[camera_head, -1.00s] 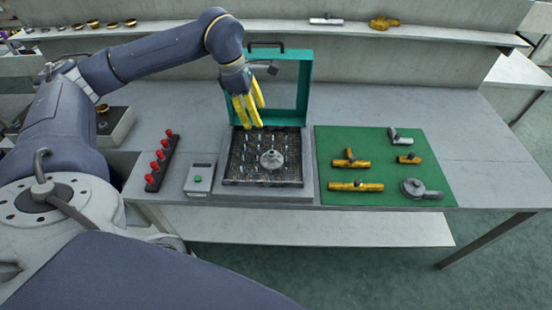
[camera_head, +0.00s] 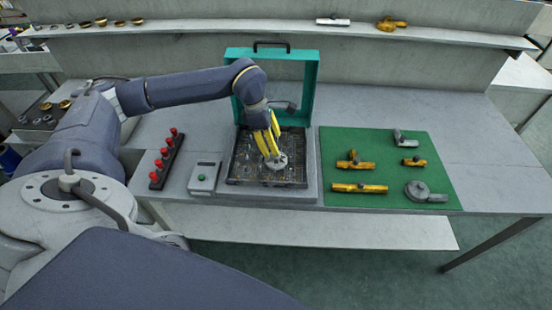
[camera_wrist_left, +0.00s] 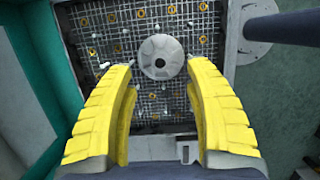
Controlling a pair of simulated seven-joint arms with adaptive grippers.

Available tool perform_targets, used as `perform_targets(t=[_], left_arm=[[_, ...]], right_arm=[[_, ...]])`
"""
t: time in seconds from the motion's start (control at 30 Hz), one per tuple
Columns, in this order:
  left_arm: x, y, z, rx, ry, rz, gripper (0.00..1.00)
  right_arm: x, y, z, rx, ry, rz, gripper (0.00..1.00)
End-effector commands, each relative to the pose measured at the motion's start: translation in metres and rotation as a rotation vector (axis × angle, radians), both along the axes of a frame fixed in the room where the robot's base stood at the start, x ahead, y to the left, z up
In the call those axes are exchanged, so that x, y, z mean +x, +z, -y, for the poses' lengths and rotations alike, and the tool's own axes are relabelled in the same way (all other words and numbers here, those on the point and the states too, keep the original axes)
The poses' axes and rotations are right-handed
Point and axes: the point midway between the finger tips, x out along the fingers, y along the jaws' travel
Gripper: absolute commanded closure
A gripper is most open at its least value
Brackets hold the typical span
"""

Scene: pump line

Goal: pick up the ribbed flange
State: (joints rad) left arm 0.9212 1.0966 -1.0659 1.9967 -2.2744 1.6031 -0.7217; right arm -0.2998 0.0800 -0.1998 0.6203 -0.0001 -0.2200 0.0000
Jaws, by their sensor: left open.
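The ribbed flange (camera_head: 276,161) is a grey round disc with a raised hub. It lies on the dark gridded bed (camera_head: 240,172) of the teal-framed fixture. My left gripper (camera_head: 273,153) has yellow fingers and is down at the flange, partly covering it in the head view. In the left wrist view, the flange (camera_wrist_left: 161,57) shows whole, ahead of and between the open yellow fingers (camera_wrist_left: 163,85). The fingers appear apart from it. My right gripper is not in view.
A teal frame (camera_head: 315,70) stands upright behind the bed. A green mat (camera_head: 380,200) with several brass and grey fittings lies to the right. A grey box with a green button (camera_head: 204,178) and a rack of red knobs (camera_head: 167,160) stand to the left.

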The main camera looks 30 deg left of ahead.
Motion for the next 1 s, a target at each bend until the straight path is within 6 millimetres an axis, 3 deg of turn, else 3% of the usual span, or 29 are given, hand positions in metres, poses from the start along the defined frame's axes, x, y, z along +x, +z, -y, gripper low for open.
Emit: perform_targets(t=[0.5, 0.77, 1.0], left_arm=[[0.006, -0.048, 0.012, 0.0, 0.0, -0.001, 0.47], [0.006, -0.049, 0.012, 0.001, 0.0, 0.0, 0.46], [0.006, -0.049, 0.012, 0.001, 0.0, 0.0, 0.74]], right_arm=[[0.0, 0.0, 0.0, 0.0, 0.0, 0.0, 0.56], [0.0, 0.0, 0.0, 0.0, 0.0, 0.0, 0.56], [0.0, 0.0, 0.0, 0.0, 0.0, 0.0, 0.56]])
